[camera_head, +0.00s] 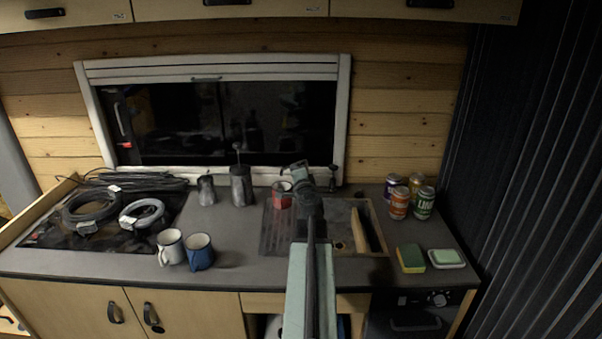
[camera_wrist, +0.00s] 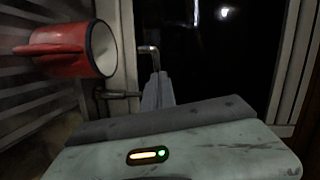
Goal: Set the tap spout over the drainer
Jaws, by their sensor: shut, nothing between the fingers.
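The drainer (camera_head: 277,232) is the ribbed left part of the sink unit; my arm covers its right edge. A dark upright piece, probably the tap (camera_head: 333,178), stands behind the sink, right of my gripper. Its spout direction is hard to tell there. In the wrist view a bent metal piece, probably the tap spout (camera_wrist: 151,57), shows just beyond the fingertips; I cannot tell if they touch. My gripper (camera_head: 299,168) is shut and empty, reaching over the sink toward the window; its fingers also show in the wrist view (camera_wrist: 157,88).
A red mug (camera_head: 281,195) stands at the drainer's back, close left of my gripper, and in the wrist view (camera_wrist: 75,50). A wooden board (camera_head: 368,229) lies at the basin's right. Several cans (camera_head: 399,204) stand right. Two mugs (camera_head: 199,251) stand on the left counter.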

